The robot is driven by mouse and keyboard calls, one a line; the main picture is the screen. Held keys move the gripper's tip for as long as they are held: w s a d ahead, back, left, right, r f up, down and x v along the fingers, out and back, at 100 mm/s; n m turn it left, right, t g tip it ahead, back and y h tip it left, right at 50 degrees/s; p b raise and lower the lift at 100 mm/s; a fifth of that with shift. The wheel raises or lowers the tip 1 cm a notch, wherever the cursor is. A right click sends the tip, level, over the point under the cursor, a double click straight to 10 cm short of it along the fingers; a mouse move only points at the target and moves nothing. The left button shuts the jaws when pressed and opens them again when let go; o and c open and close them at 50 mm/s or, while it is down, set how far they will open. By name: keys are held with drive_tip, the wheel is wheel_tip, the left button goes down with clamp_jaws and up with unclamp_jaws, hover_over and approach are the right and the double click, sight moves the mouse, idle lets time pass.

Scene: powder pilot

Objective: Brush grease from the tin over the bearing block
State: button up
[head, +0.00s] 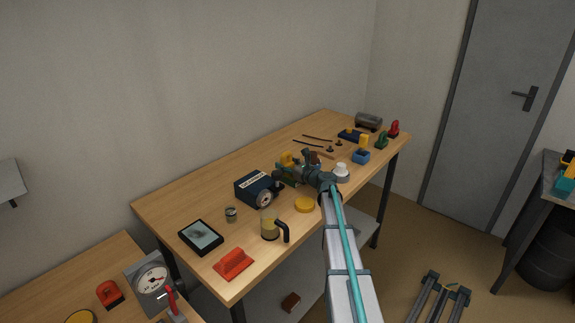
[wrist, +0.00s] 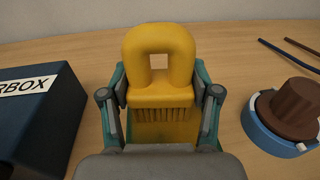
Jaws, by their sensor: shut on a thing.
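My gripper (wrist: 159,108) has its fingers on either side of a yellow brush-like piece (wrist: 160,50) with a square hole in its handle and a ribbed, bristle-like band below. The piece stands upright between the fingers, and its lower end is hidden by my gripper. In the head view my gripper (head: 312,170) is over the middle of the bench, with yellow (head: 286,159) showing beyond it. I cannot tell for sure which thing is the bearing block.
A dark blue box (wrist: 38,115) stands left of my gripper. A brown knob in a blue ring (wrist: 295,108) stands close on the right. Small items crowd the bench's far end.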

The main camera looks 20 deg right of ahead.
sight(291, 165)
drive_tip(key=shift+w+r, duration=0.3)
drive_tip(key=shift+r, duration=0.25)
drive_tip(key=shift+s+f, duration=0.2)
drive_tip(key=shift+s, duration=0.1)
drive_tip(key=shift+d+f+v, duration=0.1)
drive_tip(key=shift+f+v, duration=0.05)
drive_tip(key=shift+v, duration=1)
drive_tip(key=shift+d+f+v, duration=0.15)
drive_tip(key=shift+v, duration=0.95)
drive_tip(key=shift+d+f+v, duration=0.1)
drive_tip(key=shift+f+v, duration=0.05)
drive_tip(key=shift+v, duration=1)
drive_tip(key=shift+w, duration=0.1)
drive_tip(key=shift+r, duration=0.1)
drive_tip(key=shift+r+p, duration=1.75)
drive_tip(key=shift+r, duration=1.15)
drive_tip(key=shift+r, duration=0.15)
wheel_tip(291, 165, up, 3)
drive_tip(key=shift+f+p, duration=0.1)
drive_tip(key=shift+p, duration=0.85)
